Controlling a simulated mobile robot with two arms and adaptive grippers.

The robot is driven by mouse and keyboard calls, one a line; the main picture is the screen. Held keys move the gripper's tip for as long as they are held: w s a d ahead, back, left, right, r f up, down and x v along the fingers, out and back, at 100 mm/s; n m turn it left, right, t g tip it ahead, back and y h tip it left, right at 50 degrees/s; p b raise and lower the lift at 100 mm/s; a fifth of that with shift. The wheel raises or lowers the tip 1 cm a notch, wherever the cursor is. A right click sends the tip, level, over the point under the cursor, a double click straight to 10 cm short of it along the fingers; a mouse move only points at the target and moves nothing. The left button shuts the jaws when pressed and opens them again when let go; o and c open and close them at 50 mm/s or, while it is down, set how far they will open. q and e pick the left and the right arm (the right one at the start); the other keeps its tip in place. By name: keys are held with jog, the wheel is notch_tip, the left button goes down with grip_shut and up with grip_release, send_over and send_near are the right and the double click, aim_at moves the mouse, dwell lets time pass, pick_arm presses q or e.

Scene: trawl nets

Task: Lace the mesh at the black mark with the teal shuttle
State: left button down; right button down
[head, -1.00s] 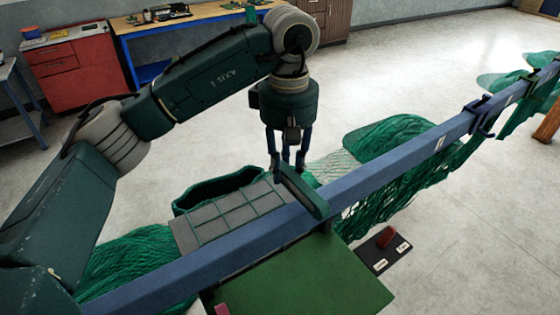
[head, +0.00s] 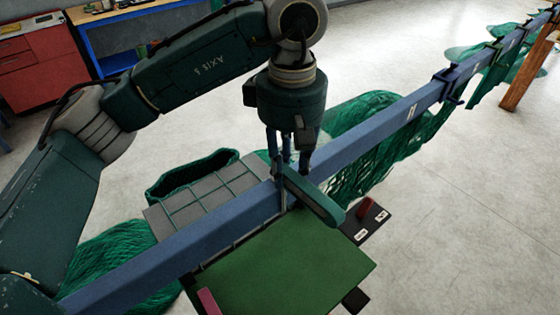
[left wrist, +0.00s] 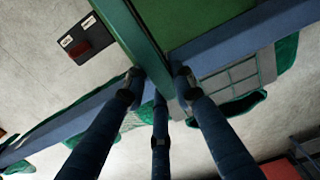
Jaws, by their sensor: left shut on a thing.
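My left gripper (head: 290,168) points down at the blue beam (head: 352,146) and is shut on the teal shuttle (head: 318,198). The shuttle slants across the beam toward the green board; I cannot tell whether it touches the beam. In the left wrist view, the shuttle (left wrist: 146,42) runs up from between the fingers (left wrist: 160,80). The mesh (head: 205,190) lies as a green grid over a grey panel behind the beam, left of the gripper. It also shows in the left wrist view (left wrist: 238,78). I cannot make out the black mark. My right gripper is not in view.
A green board (head: 285,265) lies on the near side of the beam. A dark plate (head: 370,220) with a red object and white labels is right of it. Green netting (head: 390,150) hangs along the beam. A red cabinet (head: 35,60) stands at the back left.

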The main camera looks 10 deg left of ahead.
aim_at(306, 182)
pick_arm(q)
jog(key=shift+s+d+b, duration=0.35)
jog(key=shift+s+d, duration=1.25)
